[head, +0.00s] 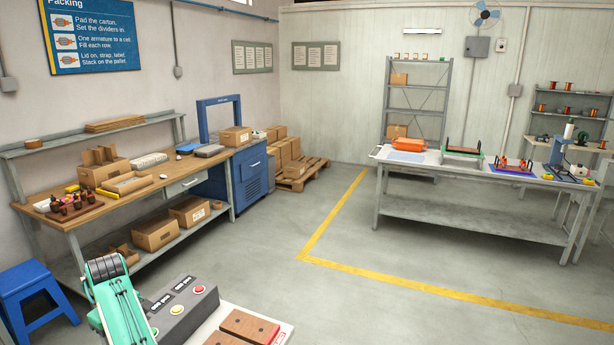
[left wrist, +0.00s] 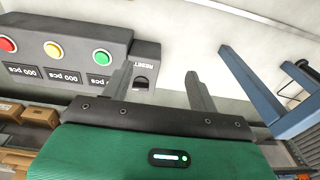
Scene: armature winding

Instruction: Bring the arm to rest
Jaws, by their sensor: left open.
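My left gripper (left wrist: 160,78) shows in the left wrist view with its two grey fingers apart and nothing between them. A dark grey counter box (left wrist: 60,55) with red, yellow and green buttons, "000 pcs" displays and a RESET label lies just beyond and to the left of the fingers. I cannot tell whether a finger touches it. In the head view, my green left arm stands at the bottom left, beside the same counter box (head: 178,318); its gripper cannot be made out there. My right arm and gripper are in neither view.
Brown blocks (head: 248,327) lie on the near light surface right of the box. A blue stool (head: 35,290) stands at the lower left. A packing bench (head: 150,195) lines the left wall; a workbench (head: 470,175) stands at the back right. The middle floor is clear.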

